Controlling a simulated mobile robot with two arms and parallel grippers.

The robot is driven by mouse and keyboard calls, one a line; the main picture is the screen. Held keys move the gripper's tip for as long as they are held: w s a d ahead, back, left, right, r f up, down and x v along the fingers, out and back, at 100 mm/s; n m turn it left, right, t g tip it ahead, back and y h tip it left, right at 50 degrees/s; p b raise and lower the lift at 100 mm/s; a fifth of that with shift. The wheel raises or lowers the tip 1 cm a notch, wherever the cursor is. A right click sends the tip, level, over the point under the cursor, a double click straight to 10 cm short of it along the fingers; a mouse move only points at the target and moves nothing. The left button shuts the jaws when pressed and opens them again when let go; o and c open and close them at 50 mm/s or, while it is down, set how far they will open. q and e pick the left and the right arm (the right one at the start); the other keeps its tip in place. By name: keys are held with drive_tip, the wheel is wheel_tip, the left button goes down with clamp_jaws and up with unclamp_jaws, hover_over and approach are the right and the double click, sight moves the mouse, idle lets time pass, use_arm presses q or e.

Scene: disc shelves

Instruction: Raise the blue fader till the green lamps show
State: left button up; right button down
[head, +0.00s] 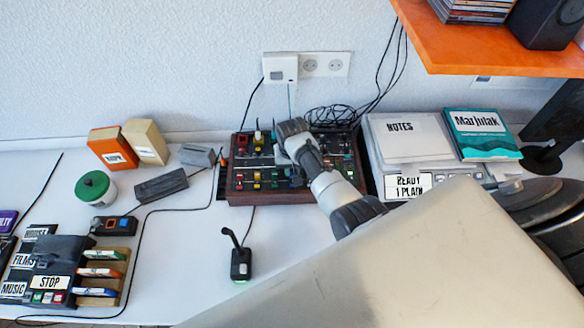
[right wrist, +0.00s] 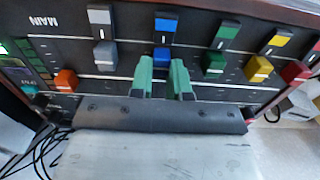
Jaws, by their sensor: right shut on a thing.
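The mixing console (head: 254,198), dark with wooden ends, stands against the wall in the head view. My right gripper (right wrist: 162,78) has green fingertips and is shut on the blue fader (right wrist: 162,56) in the right wrist view. The fader sits in its slot, near a blue label square (right wrist: 166,25). In the head view my right gripper (head: 284,153) reaches over the console's middle, and the arm hides the blue fader. A small green light (right wrist: 4,48) shows at the left edge of the right wrist view; I cannot tell whether it is one of the lamps. My left gripper is not in view.
A grey fader (right wrist: 105,55) and a green fader (right wrist: 213,65) flank the blue one. A yellow fader (right wrist: 258,68) and an orange fader (right wrist: 66,80) lie farther out. A small microphone (head: 240,262) stands in front of the console. Notes (head: 410,137) lie to its right.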

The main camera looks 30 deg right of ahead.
drive_tip(key=w, duration=0.1)
drive_tip(key=w+d+b, duration=0.1)
drive_tip(key=shift+w+d+b, duration=0.1)
drive_tip(key=shift+w+b, duration=0.2)
drive_tip(key=shift+w, duration=0.1)
drive_tip(key=c, duration=1.1)
unclamp_jaws()
drive_tip(key=shift+r, duration=0.1)
wheel_tip(320, 180, up, 11)
drive_tip(key=shift+f, duration=0.2)
